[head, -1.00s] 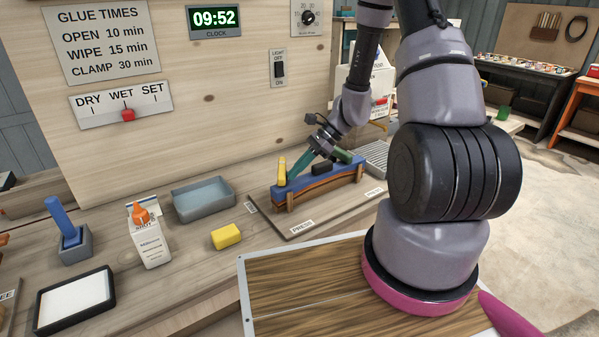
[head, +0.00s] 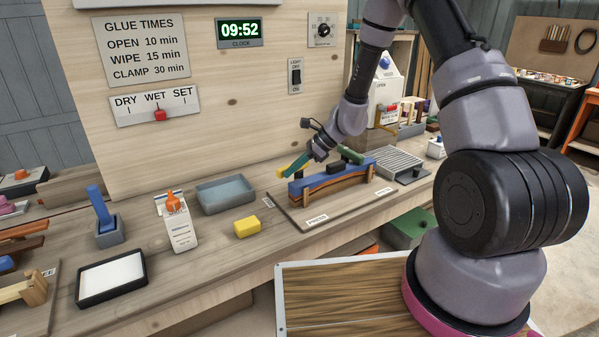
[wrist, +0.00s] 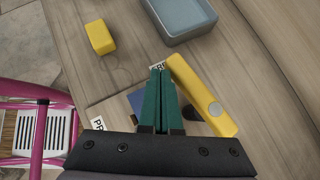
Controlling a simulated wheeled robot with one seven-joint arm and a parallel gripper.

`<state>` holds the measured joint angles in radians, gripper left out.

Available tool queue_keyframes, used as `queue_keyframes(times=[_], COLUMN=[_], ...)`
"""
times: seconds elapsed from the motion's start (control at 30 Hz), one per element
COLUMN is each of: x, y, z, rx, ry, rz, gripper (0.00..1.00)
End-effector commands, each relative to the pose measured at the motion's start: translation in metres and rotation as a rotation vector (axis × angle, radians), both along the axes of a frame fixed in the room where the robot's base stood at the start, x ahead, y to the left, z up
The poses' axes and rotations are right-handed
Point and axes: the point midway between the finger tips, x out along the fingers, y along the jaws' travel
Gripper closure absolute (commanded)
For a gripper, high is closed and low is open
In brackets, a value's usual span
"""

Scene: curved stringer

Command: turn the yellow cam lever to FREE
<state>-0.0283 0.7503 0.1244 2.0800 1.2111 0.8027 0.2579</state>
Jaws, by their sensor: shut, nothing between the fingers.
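The yellow cam lever (head: 281,173) sits at the left end of the blue-topped curved stringer assembly (head: 338,177). It lies low and points left in the head view; my fingers partly cover it. In the wrist view the lever (wrist: 203,96) runs slantwise just right of my fingers, with a round pivot near its lower end. My gripper (head: 288,172) has teal fingers, shut and empty. In the wrist view my fingertips (wrist: 160,72) lie alongside the lever; I cannot tell whether they touch it. No FREE mark is readable on the lever.
The assembly stands on a board (head: 345,212) with a PRESS label (head: 317,218). A yellow block (head: 247,227), grey tray (head: 225,195) and glue carton (head: 180,228) stand to the left. A ribbed grey plate (head: 392,162) is at right.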

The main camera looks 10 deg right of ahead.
Motion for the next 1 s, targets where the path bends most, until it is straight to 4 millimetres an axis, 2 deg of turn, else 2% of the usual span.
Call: queue_keyframes(times=[0.3, 1.0], x=[0.0036, 0.0043], y=[0.0082, 0.0082], z=[-0.0001, 0.0029], rx=[0.000, 0.000], ry=[-0.001, -0.001], rz=[0.002, 0.001], gripper=[1.00, 1.00])
